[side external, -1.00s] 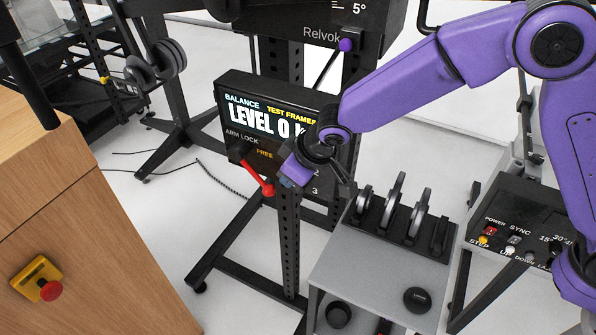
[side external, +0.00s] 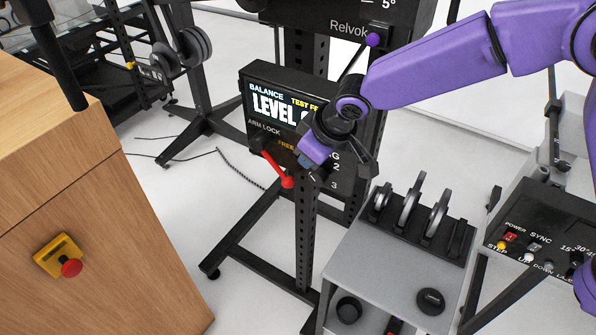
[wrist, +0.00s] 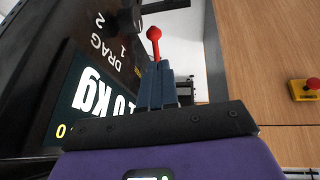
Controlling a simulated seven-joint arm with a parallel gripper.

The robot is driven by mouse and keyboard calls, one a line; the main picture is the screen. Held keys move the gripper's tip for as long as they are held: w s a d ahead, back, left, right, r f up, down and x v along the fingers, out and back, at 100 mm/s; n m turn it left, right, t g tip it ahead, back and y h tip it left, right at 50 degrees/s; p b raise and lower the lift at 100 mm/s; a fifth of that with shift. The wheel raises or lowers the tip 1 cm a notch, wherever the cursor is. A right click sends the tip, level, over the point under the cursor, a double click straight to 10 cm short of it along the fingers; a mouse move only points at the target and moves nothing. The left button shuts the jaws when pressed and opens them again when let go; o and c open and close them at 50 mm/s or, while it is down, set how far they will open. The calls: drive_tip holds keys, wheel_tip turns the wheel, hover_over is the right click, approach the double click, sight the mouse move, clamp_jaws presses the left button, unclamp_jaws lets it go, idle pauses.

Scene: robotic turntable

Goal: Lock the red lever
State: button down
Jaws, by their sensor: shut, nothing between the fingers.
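The red lever (side external: 278,169) slants down and to the right from the ARM LOCK label on the black panel (side external: 257,75), its round knob near the word FREE. My gripper (side external: 304,164) is shut and empty, just right of and above the knob in the side view. A gap shows between them there. In the wrist view the lever (wrist: 154,42) stands just beyond the closed fingertips (wrist: 157,66). I cannot tell whether they touch it. My wrist hides part of the screen and the FREE label.
A grey cart with a rack of discs (side external: 410,222) stands below my arm. A wooden cabinet (side external: 60,190) with a red stop button (side external: 71,267) is at left. A control box (side external: 535,240) is at right.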

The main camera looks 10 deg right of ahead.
drive_tip(key=shift+w+a+r, duration=0.35)
drive_tip(key=shift+a+r, duration=0.15)
drive_tip(key=shift+a, duration=0.05)
approach(287, 180)
drive_tip(key=x, duration=0.5)
drive_tip(key=shift+a+f, duration=0.15)
drive_tip(key=shift+a, duration=0.05)
drive_tip(key=shift+w+f, duration=0.3)
drive_tip(key=shift+f, duration=0.2)
